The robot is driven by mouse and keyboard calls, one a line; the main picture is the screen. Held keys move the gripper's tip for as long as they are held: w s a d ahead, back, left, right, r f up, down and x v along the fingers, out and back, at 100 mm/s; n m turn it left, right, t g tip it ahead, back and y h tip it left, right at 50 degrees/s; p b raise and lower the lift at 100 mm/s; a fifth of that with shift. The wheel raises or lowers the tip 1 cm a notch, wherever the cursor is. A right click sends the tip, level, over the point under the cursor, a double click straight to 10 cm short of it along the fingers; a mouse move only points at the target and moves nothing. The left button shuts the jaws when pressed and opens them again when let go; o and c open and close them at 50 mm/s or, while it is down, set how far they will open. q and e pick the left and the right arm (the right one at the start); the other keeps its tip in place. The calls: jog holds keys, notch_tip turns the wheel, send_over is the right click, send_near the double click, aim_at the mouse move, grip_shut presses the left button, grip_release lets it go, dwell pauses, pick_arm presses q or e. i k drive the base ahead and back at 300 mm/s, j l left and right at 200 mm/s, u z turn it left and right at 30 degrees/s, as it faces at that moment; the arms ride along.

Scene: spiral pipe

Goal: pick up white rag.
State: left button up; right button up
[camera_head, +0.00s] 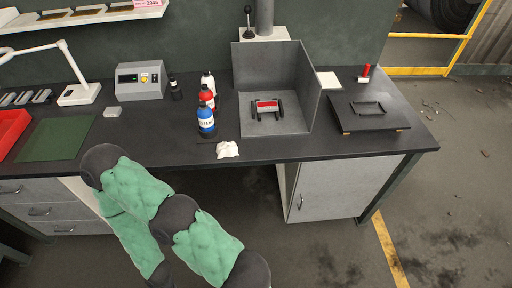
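A small white rag (227,149) lies crumpled on the dark workbench top (310,151), close to its front edge and just in front of a blue bottle. Neither of my grippers shows in the view. One of my arms, with green padding and dark joints, fills the lower left in front of the bench. Nothing touches the rag.
A blue bottle (206,121), a red bottle (207,97) and a white-and-red bottle (208,81) stand behind the rag. A grey open-front box (315,75) stands to the right. A control box (141,80) and green mat (55,138) are left.

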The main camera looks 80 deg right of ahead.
aim_at(229, 149)
jog(key=z, duration=2.45)
